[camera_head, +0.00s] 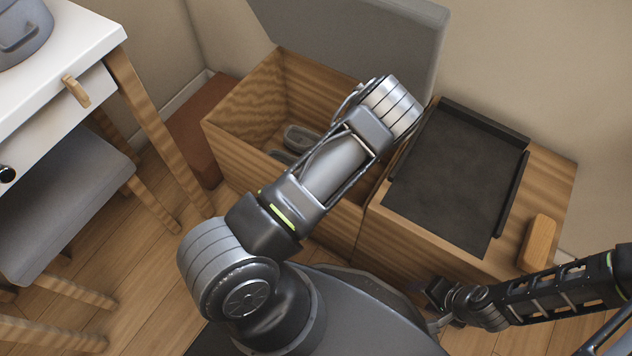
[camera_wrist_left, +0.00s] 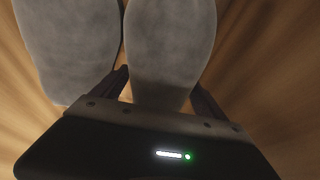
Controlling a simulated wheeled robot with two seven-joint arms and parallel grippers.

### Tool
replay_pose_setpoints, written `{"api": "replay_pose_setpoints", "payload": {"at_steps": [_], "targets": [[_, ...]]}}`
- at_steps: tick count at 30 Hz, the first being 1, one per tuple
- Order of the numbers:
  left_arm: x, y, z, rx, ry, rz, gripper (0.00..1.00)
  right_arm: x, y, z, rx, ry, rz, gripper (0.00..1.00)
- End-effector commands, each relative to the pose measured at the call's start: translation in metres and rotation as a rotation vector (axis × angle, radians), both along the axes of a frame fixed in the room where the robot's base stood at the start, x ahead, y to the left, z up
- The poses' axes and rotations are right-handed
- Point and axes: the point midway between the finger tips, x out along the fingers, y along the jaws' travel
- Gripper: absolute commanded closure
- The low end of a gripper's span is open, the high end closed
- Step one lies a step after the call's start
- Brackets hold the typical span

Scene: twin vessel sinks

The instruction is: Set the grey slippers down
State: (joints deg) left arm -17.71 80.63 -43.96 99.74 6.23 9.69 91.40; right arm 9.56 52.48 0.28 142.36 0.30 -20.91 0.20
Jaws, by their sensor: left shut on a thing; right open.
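The grey slippers lie low inside an open wooden box (camera_head: 237,148) in the head view; one slipper (camera_head: 300,137) shows beside my arm, and part of the other (camera_head: 283,156) shows nearer. My left arm reaches over the box and hides its right part and the left gripper. In the left wrist view, the left gripper (camera_wrist_left: 162,98) is shut on the heel end of the right-hand slipper (camera_wrist_left: 172,45). The other slipper (camera_wrist_left: 68,45) lies close alongside, to the left. My right gripper (camera_head: 436,291) is open and empty, in front of the wooden cabinet.
The box's grey padded lid (camera_head: 400,35) stands raised behind it. To the right is a wooden cabinet (camera_head: 400,240) with a black tray (camera_head: 460,170) and a wooden block (camera_head: 538,243) on top. A white table (camera_head: 80,45) and grey stool (camera_head: 60,205) stand left.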

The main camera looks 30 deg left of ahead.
Motion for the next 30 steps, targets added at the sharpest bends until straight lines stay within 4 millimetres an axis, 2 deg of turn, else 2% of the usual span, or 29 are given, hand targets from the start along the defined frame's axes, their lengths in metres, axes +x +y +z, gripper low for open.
{"api": "replay_pose_setpoints", "payload": {"at_steps": [8, 11, 18, 20, 30], "targets": [[0.0, 0.0, -0.001, 0.0, -0.001, 0.0, 0.79, 0.0, 0.0, 0.0, 0.0, -0.001, 0.0, 0.44], [0.0, 0.0, -0.013, 0.001, 0.001, -0.001, 0.79, 0.001, 0.0, -0.006, 0.0, -0.002, -0.001, 0.44], [0.0, 0.0, -0.055, 0.0, 0.001, -0.002, 0.79, 0.004, 0.0, -0.023, -0.002, -0.011, -0.005, 0.44], [0.0, 0.0, -0.06, 0.0, -0.001, -0.001, 0.79, 0.004, 0.0, -0.025, -0.002, -0.012, -0.005, 0.44], [0.0, 0.0, -0.063, 0.0, -0.001, 0.0, 0.79, 0.004, 0.001, -0.025, -0.002, -0.013, -0.006, 0.44]]}}
